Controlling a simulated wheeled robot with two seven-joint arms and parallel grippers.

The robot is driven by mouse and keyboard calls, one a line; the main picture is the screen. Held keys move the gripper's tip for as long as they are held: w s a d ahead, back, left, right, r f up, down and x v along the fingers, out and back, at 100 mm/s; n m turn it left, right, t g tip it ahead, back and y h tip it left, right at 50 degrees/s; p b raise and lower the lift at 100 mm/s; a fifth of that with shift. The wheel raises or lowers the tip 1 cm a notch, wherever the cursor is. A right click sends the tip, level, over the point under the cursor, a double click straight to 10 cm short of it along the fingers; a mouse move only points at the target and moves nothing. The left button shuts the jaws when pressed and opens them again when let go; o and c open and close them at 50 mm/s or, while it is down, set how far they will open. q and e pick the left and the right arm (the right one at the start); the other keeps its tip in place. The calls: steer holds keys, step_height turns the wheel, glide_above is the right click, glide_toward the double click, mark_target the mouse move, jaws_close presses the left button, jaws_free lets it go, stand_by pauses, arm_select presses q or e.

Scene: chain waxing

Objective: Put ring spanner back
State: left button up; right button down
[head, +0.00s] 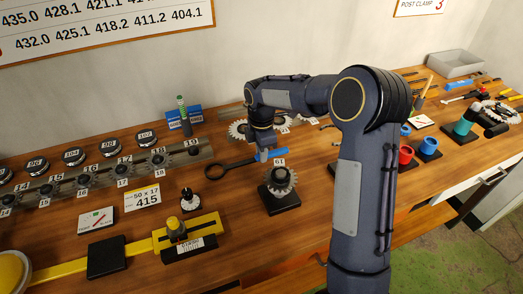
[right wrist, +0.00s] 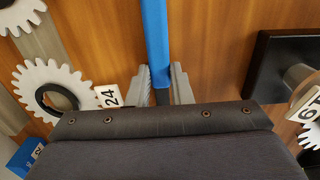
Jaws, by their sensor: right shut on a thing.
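The ring spanner has a dark ring end (head: 214,170) and a blue handle (head: 278,155). In the right wrist view, the two grey fingers of the right gripper (right wrist: 161,85) sit on either side of the shaft, and the blue handle (right wrist: 156,35) extends away to the top edge. The ring end is hidden there. The spanner is at or just above the wooden bench (head: 240,225); I cannot tell whether it touches. My left gripper is not in view.
A gear on a black block (head: 283,195) stands just in front of the spanner. White gears (head: 238,130) lie behind it. A numbered sprocket rail (head: 110,178) and a yellow tool (head: 190,238) are at left.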

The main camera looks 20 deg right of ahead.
steer(key=shift+f, duration=0.15)
steer(key=c, duration=1.3)
jaws_free()
